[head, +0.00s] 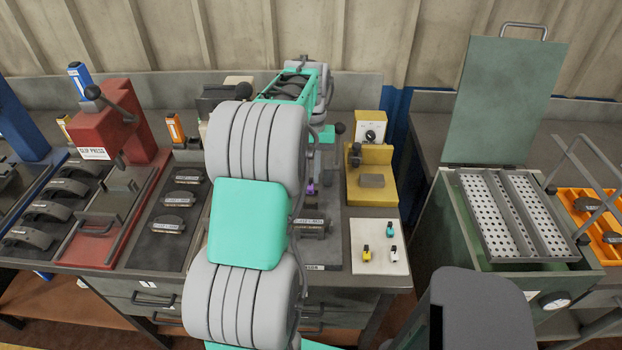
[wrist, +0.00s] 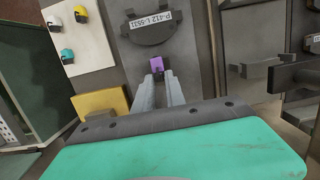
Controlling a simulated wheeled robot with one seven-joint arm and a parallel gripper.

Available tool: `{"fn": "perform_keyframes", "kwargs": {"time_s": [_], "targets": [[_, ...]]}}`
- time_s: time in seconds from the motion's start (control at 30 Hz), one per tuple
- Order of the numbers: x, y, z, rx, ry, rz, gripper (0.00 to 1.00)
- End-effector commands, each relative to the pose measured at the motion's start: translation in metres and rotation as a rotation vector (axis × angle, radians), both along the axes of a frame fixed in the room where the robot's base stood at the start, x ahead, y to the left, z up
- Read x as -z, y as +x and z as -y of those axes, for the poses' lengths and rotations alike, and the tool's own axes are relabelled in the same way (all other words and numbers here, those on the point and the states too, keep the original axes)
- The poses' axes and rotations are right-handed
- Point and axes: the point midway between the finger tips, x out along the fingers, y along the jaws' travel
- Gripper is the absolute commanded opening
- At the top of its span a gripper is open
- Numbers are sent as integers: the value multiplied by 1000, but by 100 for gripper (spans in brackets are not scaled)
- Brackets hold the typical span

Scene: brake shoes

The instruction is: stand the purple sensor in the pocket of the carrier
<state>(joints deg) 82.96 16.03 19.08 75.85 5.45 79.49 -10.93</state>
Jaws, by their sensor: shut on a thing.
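The small purple sensor (wrist: 157,66) is between the fingertips of my gripper (wrist: 157,72) in the wrist view. My gripper is shut on it and hides its lower part. The sensor also shows in the head view (head: 311,188), just right of my arm. A dark curved shoe with a white label (wrist: 150,28) lies flat on a grey mat beyond the fingertips; it seems to be the carrier. In the head view this shoe (head: 316,229) is partly covered by my arm. Its pocket cannot be made out. The sensor looks apart from the shoe.
A white board (head: 371,245) with yellow, white and teal sensors lies to the right. A yellow machine (head: 371,185) stands behind it. A red press (head: 117,130) and a mat with several shoes (head: 170,223) are at left. A green bin with open lid (head: 505,100) stands right.

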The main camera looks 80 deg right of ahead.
Motion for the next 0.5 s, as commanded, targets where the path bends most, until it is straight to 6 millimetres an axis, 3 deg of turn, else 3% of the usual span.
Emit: {"fn": "perform_keyframes", "kwargs": {"time_s": [0.27,0.5], "targets": [[36,2,7,0,0,0,0],[39,2,7,0,-1,0,0]]}}
